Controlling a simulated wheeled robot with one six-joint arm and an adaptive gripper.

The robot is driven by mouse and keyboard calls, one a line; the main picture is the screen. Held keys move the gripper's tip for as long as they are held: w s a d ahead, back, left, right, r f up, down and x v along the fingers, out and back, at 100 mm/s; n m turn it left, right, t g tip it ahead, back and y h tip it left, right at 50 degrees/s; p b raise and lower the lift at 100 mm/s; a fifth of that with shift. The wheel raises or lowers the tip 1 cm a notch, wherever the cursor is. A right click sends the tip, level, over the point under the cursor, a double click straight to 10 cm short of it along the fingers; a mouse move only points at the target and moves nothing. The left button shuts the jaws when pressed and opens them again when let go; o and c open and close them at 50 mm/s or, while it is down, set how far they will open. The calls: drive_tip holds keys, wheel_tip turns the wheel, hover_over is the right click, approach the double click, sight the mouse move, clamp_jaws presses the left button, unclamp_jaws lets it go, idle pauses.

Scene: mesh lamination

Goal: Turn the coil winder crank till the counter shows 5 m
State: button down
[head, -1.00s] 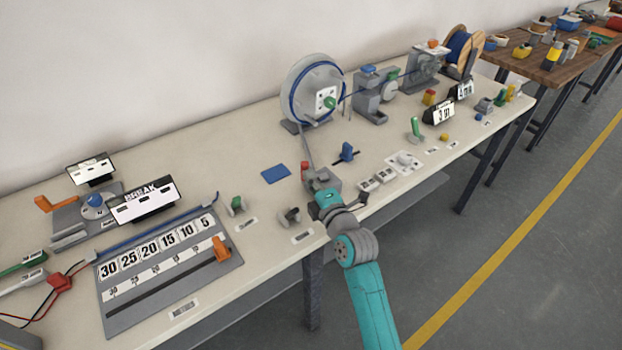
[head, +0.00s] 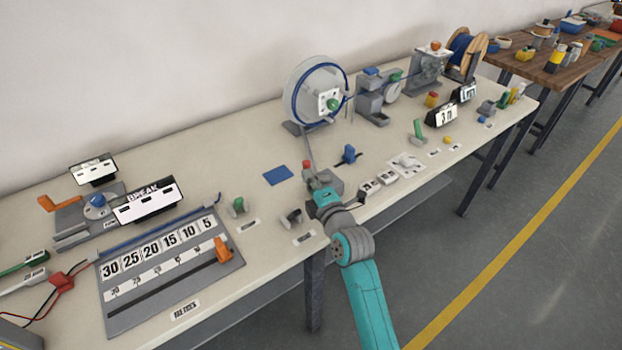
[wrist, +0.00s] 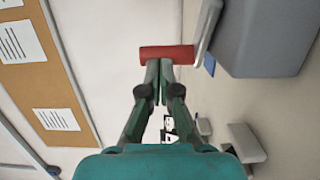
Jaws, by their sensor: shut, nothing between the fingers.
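The coil winder (head: 290,92) is a pale disc with blue cable on it, standing at the back of the bench. A red crank handle (head: 306,164) stands by a grey box (head: 328,182) at the bench front. In the wrist view the red handle (wrist: 166,52) lies crosswise on a grey crank arm (wrist: 207,28). My gripper (wrist: 159,64) is shut and empty; its fingertips are at the handle's side, seemingly touching it, not around it. My gripper also shows in the head view (head: 325,196), over the grey box. The counter (head: 446,116) appears to read 3 m.
A blue lever (head: 348,154), white labelled plates (head: 378,180) and a green lever (head: 418,130) stand right of my gripper. A blue square (head: 278,175) and a green knob (head: 238,206) are left. A numbered board (head: 120,318) lies front left. Bare bench lies behind the blue square.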

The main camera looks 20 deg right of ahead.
drive_tip(key=shift+w+a, duration=0.2)
drive_tip(key=shift+w, duration=0.65)
drive_tip(key=s, duration=0.4)
drive_tip(key=s+d, duration=0.1)
drive_tip(key=s, duration=0.6)
drive_tip(key=shift+s+d, duration=0.25)
drive_tip(key=shift+s, duration=0.15)
idle(1.1)
